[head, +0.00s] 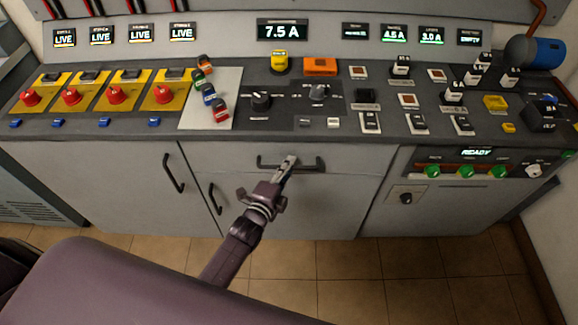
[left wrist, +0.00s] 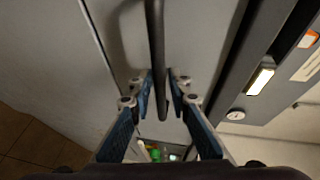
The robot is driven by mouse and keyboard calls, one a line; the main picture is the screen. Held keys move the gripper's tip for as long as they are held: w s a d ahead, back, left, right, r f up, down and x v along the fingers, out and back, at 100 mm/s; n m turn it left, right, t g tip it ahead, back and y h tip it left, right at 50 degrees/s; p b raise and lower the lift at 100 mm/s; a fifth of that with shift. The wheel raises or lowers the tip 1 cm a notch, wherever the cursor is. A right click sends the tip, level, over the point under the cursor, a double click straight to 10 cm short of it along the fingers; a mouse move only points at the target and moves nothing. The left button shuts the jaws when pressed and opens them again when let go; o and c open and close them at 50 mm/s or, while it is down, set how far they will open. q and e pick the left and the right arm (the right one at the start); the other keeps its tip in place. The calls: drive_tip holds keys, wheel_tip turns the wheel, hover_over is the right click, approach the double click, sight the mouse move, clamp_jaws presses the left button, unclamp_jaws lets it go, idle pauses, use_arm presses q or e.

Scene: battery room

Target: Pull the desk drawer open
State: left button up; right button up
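The desk drawer (head: 333,187) has a plain grey front in the middle of the desk and looks closed, level with the panels beside it. My left gripper (head: 288,162) is at the middle of this handle. In the left wrist view, the handle (left wrist: 157,40) passes between the two blue-padded fingers of my left gripper (left wrist: 161,85). Narrow gaps show between the bar and each finger, so the fingers are around it but look apart from it. My right gripper is not in view.
A panel with green knobs (head: 466,171) is at the right. The desktop above carries red buttons (head: 71,97), switches and plugs. The tiled floor (head: 350,270) before the drawer is clear.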

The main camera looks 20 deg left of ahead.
use_arm(q)
drive_tip(key=shift+w, duration=0.1)
drive_tip(key=shift+c, duration=0.5)
clamp_jaws()
